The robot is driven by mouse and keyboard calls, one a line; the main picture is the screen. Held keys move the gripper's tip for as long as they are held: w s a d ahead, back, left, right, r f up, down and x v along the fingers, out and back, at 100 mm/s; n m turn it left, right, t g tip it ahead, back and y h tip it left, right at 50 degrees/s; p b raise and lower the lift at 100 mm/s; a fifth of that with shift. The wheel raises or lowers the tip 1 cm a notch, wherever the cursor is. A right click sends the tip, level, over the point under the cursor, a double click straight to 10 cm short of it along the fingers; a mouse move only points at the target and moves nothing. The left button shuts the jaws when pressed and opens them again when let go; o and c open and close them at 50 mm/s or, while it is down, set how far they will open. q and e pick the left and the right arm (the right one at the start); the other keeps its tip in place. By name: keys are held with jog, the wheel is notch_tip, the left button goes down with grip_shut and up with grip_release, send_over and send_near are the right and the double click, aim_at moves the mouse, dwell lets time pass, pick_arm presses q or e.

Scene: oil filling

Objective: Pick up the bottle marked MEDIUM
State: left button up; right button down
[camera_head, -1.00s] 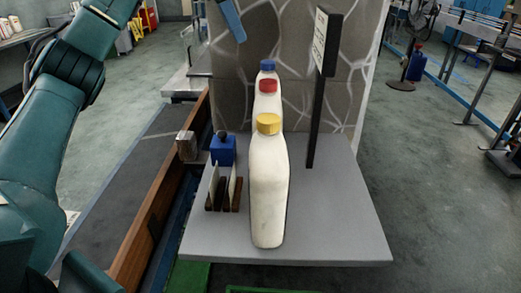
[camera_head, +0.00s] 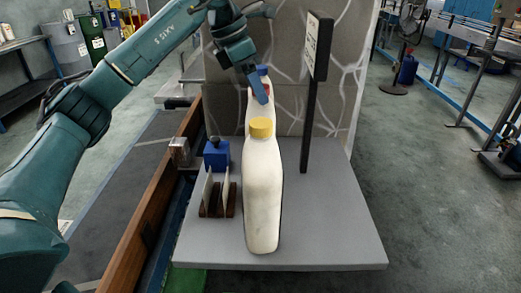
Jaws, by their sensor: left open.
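Three white bottles stand upright in a row going away from me on a grey table (camera_head: 335,235). The nearest bottle (camera_head: 263,200) has a yellow cap and shows almost whole. Behind it is a bottle with a red cap (camera_head: 267,90), mostly hidden by the front bottle. The farthest bottle has a blue cap (camera_head: 262,70) and is also mostly hidden. I cannot read a MEDIUM mark on any of them. My left gripper (camera_head: 259,90) is open, its blue finger pointing down across the red and blue caps. I cannot tell whether it touches them. My right gripper is not in view.
A dark signpost (camera_head: 312,95) stands right of the bottles. A blue container (camera_head: 216,155) and a wooden rack with cards (camera_head: 217,200) are left of them. A stone-patterned wall (camera_head: 345,95) rises behind. The table's right front is clear.

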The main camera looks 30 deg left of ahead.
pick_arm(q)
grip_shut()
dwell(0.6)
jog(key=shift+r, duration=0.25)
